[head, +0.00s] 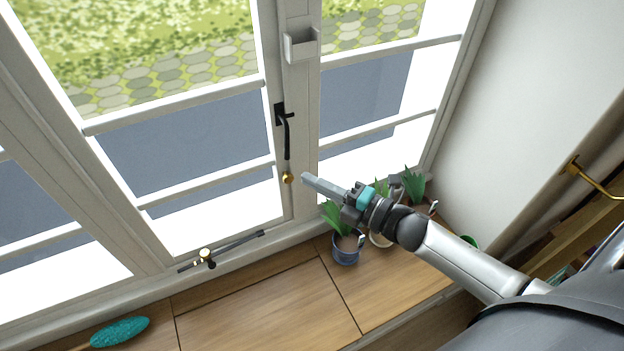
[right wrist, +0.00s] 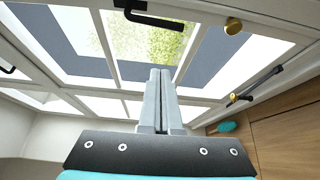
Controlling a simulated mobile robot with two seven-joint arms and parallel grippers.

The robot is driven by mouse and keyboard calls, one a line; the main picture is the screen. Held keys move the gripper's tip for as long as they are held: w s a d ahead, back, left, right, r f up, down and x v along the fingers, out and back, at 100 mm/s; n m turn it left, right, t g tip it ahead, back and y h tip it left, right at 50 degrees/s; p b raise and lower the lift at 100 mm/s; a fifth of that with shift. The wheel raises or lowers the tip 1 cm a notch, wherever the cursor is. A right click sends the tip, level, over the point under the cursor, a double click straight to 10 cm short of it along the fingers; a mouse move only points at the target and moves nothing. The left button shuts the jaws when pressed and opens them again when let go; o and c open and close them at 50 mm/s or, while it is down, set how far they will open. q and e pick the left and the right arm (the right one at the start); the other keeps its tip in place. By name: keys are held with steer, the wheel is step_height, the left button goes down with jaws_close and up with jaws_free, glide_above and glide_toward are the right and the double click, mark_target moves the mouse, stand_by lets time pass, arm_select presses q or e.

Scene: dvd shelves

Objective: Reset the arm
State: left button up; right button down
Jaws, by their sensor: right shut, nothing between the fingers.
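My right arm comes in from the lower right in the head view. Its gripper (head: 307,179) is shut and empty, held out in front of the window above the potted plants. Its tips are close to a small brass knob (head: 288,178) on the window frame, and appear apart from it. In the right wrist view the two grey fingers (right wrist: 160,75) lie together with nothing between them. The black window handle (right wrist: 150,18) and the brass knob (right wrist: 233,25) show beyond the fingers there. My left gripper is not in view.
Potted plants, one in a blue pot (head: 346,248), stand on the wooden sill (head: 265,314) below my right arm. A teal brush (head: 120,332) lies at the lower left. A black window stay (head: 225,251) runs along the frame's base. A white wall (head: 540,110) stands at right.

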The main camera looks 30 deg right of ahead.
steer(key=s+d+f+m+g+h+b, duration=0.25)
steer(key=s+f+m, duration=0.2)
steer(key=f, duration=0.65)
steer(key=s+d+f+m+g+h+b, duration=0.1)
steer(key=s+f+m+h, duration=0.3)
steer(key=f, duration=0.7)
steer(key=s+d+f+m+g+h+b, duration=0.25)
steer(key=f+m, duration=0.35)
steer(key=f, duration=0.6)
steer(key=s+a+f+m+g+b, duration=0.1)
steer(key=s+a+f+m+g, duration=0.1)
steer(key=s+f, duration=0.3)
steer(key=s+a+f+m+g+b, duration=0.1)
steer(key=s+a+f+m+g, duration=0.2)
steer(key=s, duration=1)
steer(key=s+a+f+m+g+b, duration=0.1)
steer(key=s+a+f+m+g, duration=0.1)
steer(key=s+f, duration=0.7)
steer(key=shift+s+a+m+g+b, duration=0.25)
steer(key=shift+a+m+g+b, duration=0.15)
steer(key=shift+g, duration=0.3)
steer(key=shift+w+f, duration=0.1)
